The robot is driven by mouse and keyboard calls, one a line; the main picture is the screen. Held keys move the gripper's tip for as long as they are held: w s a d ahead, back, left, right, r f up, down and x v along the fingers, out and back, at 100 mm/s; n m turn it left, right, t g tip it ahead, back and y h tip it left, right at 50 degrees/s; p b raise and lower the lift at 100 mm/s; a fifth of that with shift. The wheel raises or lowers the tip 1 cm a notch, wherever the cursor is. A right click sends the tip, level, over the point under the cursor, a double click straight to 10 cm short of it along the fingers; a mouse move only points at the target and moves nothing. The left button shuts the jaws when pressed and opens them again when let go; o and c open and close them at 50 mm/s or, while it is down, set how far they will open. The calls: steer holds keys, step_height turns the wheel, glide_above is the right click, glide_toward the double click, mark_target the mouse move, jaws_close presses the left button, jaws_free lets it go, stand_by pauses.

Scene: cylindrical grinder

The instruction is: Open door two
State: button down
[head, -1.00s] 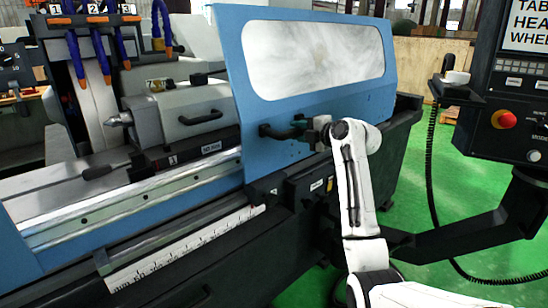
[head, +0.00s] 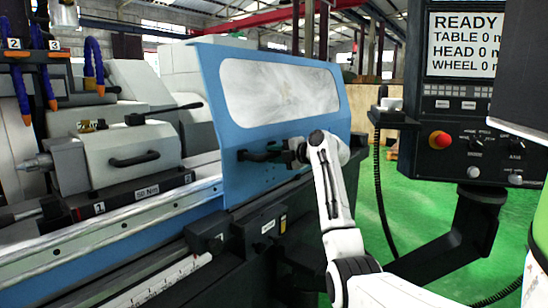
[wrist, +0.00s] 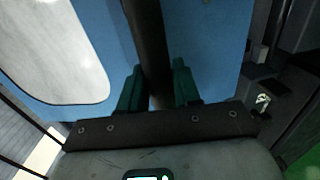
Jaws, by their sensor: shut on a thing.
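The blue sliding door (head: 210,90) with a large clear window (head: 283,92) covers the right part of the grinder. I cannot read a number on it. Its black bar handle (head: 262,154) sits low on the door. My gripper (head: 292,152) is at the right end of this handle. In the wrist view, the green fingers of my gripper (wrist: 158,88) stand on either side of the dark handle bar (wrist: 147,35) and are shut on it. The blue door panel (wrist: 215,45) lies behind. In the head view my arm partly hides the fingertips.
Left of the door, the grey workhead (head: 125,150) and rails are exposed. A control panel (head: 465,135) with a red button stands at right on a black arm (head: 440,255). A coiled cable (head: 378,200) hangs beside it. Green floor (head: 410,210) shows between.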

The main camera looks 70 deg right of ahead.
steer(key=shift+f, duration=0.1)
steer(key=c, duration=0.9)
jaws_free()
steer(key=shift+c, duration=0.2)
steer(key=v, duration=1)
steer(key=shift+s, duration=0.4)
steer(key=shift+a, duration=0.1)
